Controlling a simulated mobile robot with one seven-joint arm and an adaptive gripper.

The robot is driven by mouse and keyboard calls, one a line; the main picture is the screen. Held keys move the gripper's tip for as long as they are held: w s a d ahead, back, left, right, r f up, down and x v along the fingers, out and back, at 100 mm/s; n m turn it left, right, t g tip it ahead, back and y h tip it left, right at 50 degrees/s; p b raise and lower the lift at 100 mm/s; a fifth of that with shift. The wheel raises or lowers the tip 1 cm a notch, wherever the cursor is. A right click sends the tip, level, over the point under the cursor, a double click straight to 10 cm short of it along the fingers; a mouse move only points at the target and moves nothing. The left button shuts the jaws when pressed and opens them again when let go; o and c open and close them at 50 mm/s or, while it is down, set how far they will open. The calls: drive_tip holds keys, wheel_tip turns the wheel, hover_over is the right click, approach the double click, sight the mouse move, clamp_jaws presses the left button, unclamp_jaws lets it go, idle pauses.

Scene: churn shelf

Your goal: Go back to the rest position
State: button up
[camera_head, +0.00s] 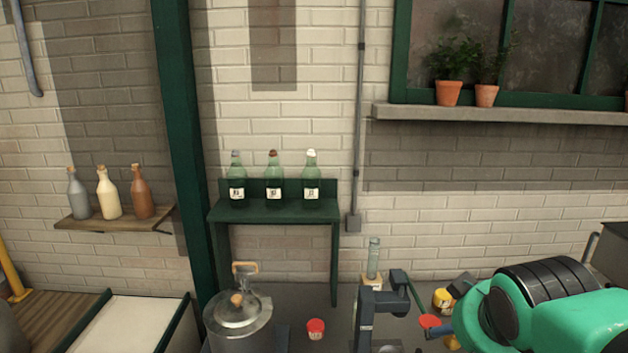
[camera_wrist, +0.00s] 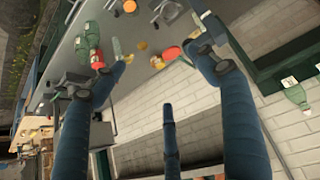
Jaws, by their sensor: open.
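My gripper (camera_wrist: 156,56) is open in the wrist view, with dark blue fingers spread wide. Nothing is held between them. The fingers reach out over a grey worktop that shows beyond their tips, apart from the items on it. In the head view my green and black arm (camera_head: 545,295) reaches in from the lower right.
A green shelf (camera_head: 275,212) with three green bottles stands against the brick wall. Small pots stand near my arm.

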drive_tip(key=s+a+f+g+y, duration=0.1)
drive_tip(key=s+a+f, duration=0.1)
drive_tip(key=s, duration=0.3)
drive_tip(key=s+a+f, duration=0.2)
drive_tip(key=s+a, duration=0.1)
drive_tip(key=s, duration=0.2)
drive_tip(key=shift+s+g+y, duration=0.35)
drive_tip(key=shift+g+y, duration=0.05)
idle(0.3)
